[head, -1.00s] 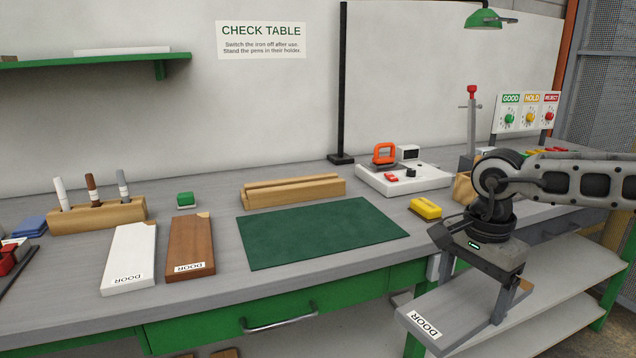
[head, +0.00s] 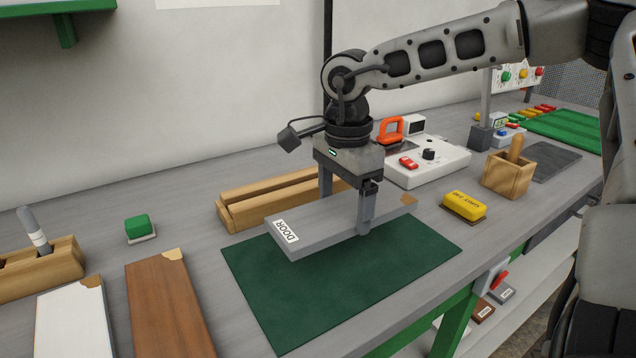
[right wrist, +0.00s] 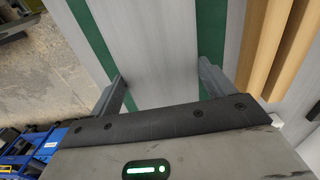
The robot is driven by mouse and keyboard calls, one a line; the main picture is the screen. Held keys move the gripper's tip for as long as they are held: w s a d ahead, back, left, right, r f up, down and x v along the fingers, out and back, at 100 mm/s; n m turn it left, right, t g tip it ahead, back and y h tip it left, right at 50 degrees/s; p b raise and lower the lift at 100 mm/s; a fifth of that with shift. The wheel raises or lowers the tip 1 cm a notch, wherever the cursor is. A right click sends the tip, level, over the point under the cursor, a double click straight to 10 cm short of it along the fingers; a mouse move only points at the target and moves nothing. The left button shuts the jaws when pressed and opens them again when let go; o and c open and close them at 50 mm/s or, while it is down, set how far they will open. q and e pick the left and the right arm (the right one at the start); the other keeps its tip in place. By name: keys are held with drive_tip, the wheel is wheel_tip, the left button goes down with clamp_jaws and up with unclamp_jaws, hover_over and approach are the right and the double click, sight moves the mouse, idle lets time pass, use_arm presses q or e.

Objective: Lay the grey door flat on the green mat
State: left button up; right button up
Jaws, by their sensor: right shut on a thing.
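The grey door (head: 325,226) is a flat grey board with a DOOR label at its left end and a tan corner at its right end. My right gripper (head: 345,212) is shut on the grey door across its width, with a finger on each long side. The door is held roughly level above the back part of the green mat (head: 290,300); a small gap seems to show. In the right wrist view the door (right wrist: 155,60) fills the space between the fingers, with green mat (right wrist: 212,30) on both sides. My left gripper is not in view.
A wooden grooved block (head: 235,212) stands close behind the door. A yellow eraser (head: 464,205) lies right of the mat. White and brown (head: 165,310) boards lie to the left. The mat's front is clear.

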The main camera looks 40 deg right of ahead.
sight(343, 251)
drive_tip(key=shift+f, duration=0.25)
drive_tip(key=shift+s+f+b, duration=0.25)
drive_tip(key=shift+f+b, duration=0.3)
drive_tip(key=shift+f, duration=0.1)
wheel_tip(343, 251, down, 4)
drive_tip(key=shift+w+r+b, duration=0.1)
drive_tip(key=shift+r+b, duration=0.15)
drive_tip(key=shift+b, duration=0.65)
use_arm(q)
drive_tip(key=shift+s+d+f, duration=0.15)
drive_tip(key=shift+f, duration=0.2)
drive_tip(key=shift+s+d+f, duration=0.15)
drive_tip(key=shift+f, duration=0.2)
use_arm(e)
drive_tip(key=shift+f, duration=0.4)
use_arm(q)
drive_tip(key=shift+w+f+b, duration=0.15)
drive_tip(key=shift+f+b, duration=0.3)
drive_tip(key=shift+b, duration=0.25)
use_arm(e)
drive_tip(key=shift+f, duration=0.3)
drive_tip(key=o, duration=1.1)
